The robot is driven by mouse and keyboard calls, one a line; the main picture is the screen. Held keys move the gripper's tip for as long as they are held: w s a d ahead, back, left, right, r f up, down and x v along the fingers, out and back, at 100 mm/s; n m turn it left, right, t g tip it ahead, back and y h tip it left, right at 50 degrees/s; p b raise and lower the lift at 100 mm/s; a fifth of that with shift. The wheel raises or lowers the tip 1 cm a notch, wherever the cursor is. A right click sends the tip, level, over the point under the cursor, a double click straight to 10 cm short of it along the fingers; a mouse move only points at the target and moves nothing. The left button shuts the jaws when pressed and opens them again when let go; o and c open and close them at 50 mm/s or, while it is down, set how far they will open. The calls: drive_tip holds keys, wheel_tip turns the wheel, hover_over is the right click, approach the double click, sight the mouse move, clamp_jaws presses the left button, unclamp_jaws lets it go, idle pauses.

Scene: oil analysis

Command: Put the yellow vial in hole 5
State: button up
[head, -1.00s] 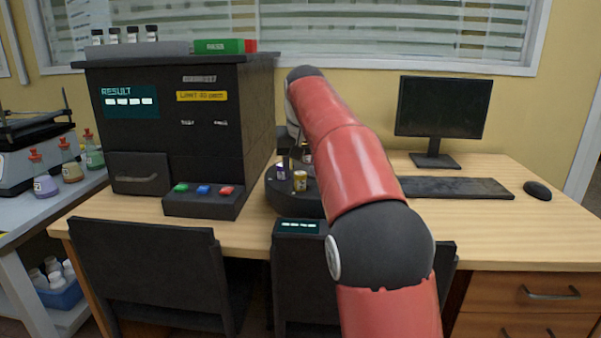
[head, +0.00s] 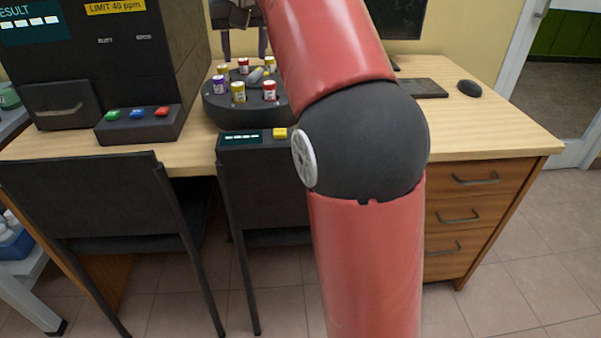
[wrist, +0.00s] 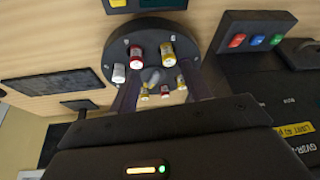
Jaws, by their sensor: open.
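A dark round carousel (head: 215,110) on the desk holds several upright small vials. Yellow vials stand at its front (head: 238,92), left back (head: 223,70) and right back (head: 270,62). The wrist view also shows a yellow vial (wrist: 169,53) in the carousel (wrist: 115,48). Which one the task means, and the hole numbers, I cannot tell. Red vials (head: 270,90) (head: 243,66) and a purple vial (head: 219,85) stand among them. My gripper (head: 244,56) is open and empty, pointing down over the carousel's back part. In the wrist view its fingers (wrist: 160,88) flank the far vials.
A small panel with a yellow button (head: 280,133) sits in front of the carousel. The black analyser (head: 100,65) with green, blue and red buttons (head: 137,114) stands left. A keyboard (head: 418,88) and mouse (head: 469,87) lie right. Chairs stand at the desk's front.

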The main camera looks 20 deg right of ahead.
drive_tip(key=s+f, duration=1.1)
drive_tip(key=s, duration=0.3)
drive_tip(key=s+f+n+t, duration=0.1)
drive_tip(key=s+f, duration=1.1)
drive_tip(key=s, duration=0.2)
drive_tip(key=shift+s+a+f, duration=0.2)
drive_tip(key=shift+s, duration=0.2)
